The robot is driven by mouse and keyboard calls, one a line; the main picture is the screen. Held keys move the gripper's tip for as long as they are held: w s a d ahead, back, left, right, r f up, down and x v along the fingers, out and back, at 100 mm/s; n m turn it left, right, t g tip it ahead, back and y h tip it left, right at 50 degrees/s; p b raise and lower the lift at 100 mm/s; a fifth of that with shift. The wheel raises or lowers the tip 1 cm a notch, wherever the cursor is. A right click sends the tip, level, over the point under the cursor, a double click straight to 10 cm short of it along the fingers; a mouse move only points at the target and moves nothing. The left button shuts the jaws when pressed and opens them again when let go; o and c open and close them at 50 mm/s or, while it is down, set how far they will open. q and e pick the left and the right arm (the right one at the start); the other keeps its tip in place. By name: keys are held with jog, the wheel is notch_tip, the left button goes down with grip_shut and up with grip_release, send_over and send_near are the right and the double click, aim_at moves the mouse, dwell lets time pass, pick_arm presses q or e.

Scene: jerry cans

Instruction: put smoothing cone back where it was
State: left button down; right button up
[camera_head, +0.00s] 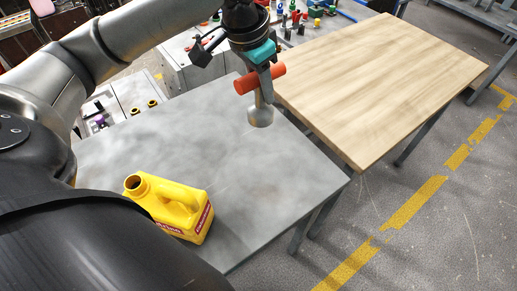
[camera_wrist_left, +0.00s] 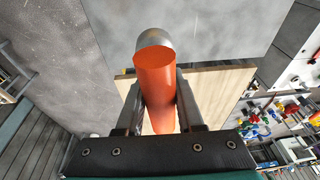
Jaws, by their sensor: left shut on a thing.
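The smoothing cone (camera_head: 260,116) has an orange handle and a rounded metal end. My left gripper (camera_head: 265,82) is shut on its orange handle and holds it above the far right part of the grey table (camera_head: 220,150). In the head view the metal end hangs below the handle. In the left wrist view the orange handle (camera_wrist_left: 158,80) sits between the two fingers, with the metal end partly hidden behind it. My right gripper is not in view.
A yellow jerry can (camera_head: 180,208), its neck open, stands on the near part of the grey table. A bare wooden-topped table (camera_head: 385,80) stands to the right. A bench with several small tools (camera_head: 300,22) is behind. The middle of the grey table is clear.

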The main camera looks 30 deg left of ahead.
pick_arm(q)
jog(key=shift+s+a, duration=0.1)
jog(key=shift+a, duration=0.1)
notch_tip(320, 180, down, 20)
jog(key=b, duration=0.4)
jog(key=shift+r, duration=0.25)
jog(key=shift+f, duration=0.15)
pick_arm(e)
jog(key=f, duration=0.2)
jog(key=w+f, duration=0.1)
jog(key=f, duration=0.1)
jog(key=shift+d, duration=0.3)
pick_arm(q)
jog(key=shift+f, duration=0.1)
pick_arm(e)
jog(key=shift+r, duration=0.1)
pick_arm(q)
jog(key=c, duration=0.5)
grip_release()
jog(key=shift+c, duration=0.2)
